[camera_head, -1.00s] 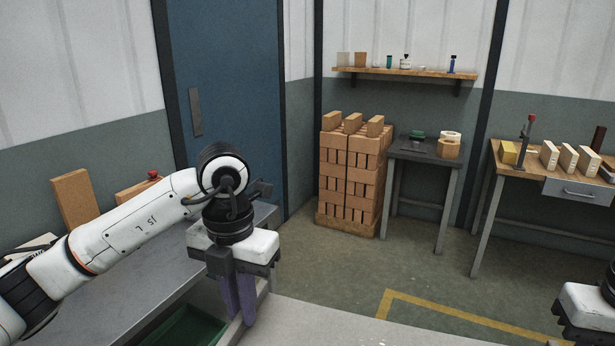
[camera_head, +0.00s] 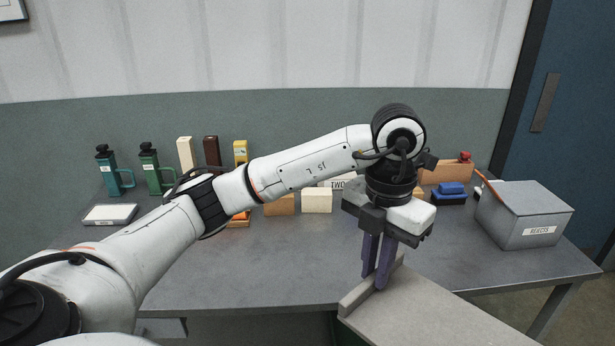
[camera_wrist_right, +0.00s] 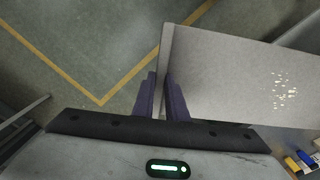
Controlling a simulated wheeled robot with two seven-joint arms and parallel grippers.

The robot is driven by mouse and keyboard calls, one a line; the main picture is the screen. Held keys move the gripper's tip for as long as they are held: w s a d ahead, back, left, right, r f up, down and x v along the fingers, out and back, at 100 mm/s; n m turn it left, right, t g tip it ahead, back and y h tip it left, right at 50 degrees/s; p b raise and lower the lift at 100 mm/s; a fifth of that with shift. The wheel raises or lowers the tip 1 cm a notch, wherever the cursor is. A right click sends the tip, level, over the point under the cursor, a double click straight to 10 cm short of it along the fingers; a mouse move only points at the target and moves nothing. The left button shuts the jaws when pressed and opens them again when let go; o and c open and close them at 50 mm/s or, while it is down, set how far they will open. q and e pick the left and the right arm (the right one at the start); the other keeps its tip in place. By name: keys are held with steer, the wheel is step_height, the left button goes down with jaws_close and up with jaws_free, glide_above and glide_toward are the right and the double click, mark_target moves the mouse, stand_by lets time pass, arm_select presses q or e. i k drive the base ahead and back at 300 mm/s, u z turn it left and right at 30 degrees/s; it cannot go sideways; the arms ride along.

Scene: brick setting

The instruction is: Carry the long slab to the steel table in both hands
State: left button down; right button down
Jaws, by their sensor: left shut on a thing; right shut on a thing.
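The long slab (camera_head: 435,318) is pale grey with a raised lip along its edge, and its end shows at the lower right of the head view. My left gripper (camera_head: 378,277) is shut on the lip at that end. The steel table (camera_head: 265,272) spans the head view behind the slab, which overlaps its front edge in the picture. I cannot tell whether they touch. In the right wrist view my right gripper (camera_wrist_right: 163,95) is shut on the lip of the slab (camera_wrist_right: 235,75). My right gripper is outside the head view.
A grey lidded box labelled rejects (camera_head: 520,222) stands at the table's right end. The table's front middle is bare. A blue door (camera_head: 582,130) is at right.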

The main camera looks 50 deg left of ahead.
mark_target(306, 255)
steer(key=u, duration=0.55)
steer(key=i, duration=0.45)
steer(key=u, duration=0.85)
steer(key=i, duration=0.6)
steer(key=u, duration=0.25)
